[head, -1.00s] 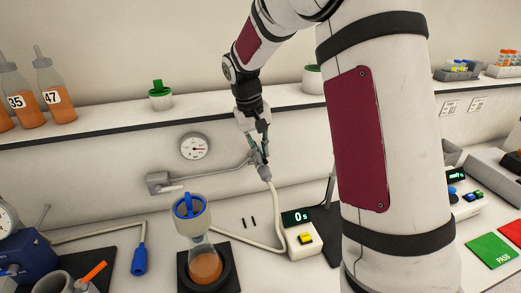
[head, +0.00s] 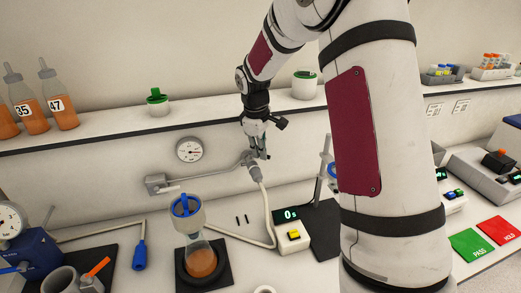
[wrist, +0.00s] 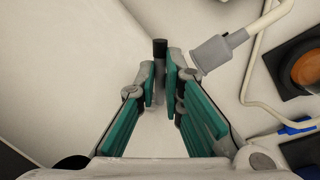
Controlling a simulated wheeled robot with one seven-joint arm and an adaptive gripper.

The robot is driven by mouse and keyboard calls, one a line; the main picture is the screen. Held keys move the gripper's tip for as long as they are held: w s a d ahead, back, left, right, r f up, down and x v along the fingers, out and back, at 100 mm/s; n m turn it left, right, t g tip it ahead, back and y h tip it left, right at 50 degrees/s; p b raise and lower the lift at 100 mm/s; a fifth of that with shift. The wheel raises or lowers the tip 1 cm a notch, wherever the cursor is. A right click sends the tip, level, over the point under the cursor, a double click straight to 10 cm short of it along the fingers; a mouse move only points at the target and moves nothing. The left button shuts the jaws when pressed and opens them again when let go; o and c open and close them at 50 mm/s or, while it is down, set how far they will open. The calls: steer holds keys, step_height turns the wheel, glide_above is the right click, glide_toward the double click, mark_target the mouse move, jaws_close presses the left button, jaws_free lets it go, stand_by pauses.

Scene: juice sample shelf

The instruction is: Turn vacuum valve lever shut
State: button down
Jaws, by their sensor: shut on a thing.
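The vacuum valve (head: 254,170) sits at the right end of a grey pipe (head: 210,177) from the wall, with a pale hose hanging below it. In the wrist view its grey body (wrist: 213,53) is right of my fingers. My gripper (head: 257,153) is at the valve, reaching down from above. In the wrist view the fingertips (wrist: 162,68) are closed around a slim lever with a black end (wrist: 160,48), which shows just beyond them. Most of the lever is hidden between the fingers, and its angle is unclear in the head view.
A round gauge (head: 190,150) is on the wall to the left. A flask of orange liquid (head: 202,262) with a blue-topped funnel (head: 187,210) stands below. A timer (head: 293,237) reads 0 s. A shelf (head: 205,117) runs behind my arm.

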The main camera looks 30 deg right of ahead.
steer(key=shift+w+d+r+n+p, duration=0.1)
steer(key=shift+w+d+n+p, duration=0.05)
steer(key=shift+n, duration=0.35)
steer(key=shift+w+d+n+p, duration=0.1)
steer(key=shift+d+n+p, duration=0.05)
steer(key=shift+n, duration=0.35)
steer(key=c, duration=1.7)
jaws_free()
step_height(320, 180, up, 12)
steer(key=s+a, duration=0.1)
steer(key=shift+s+a, duration=0.3)
steer(key=shift+s, duration=0.05)
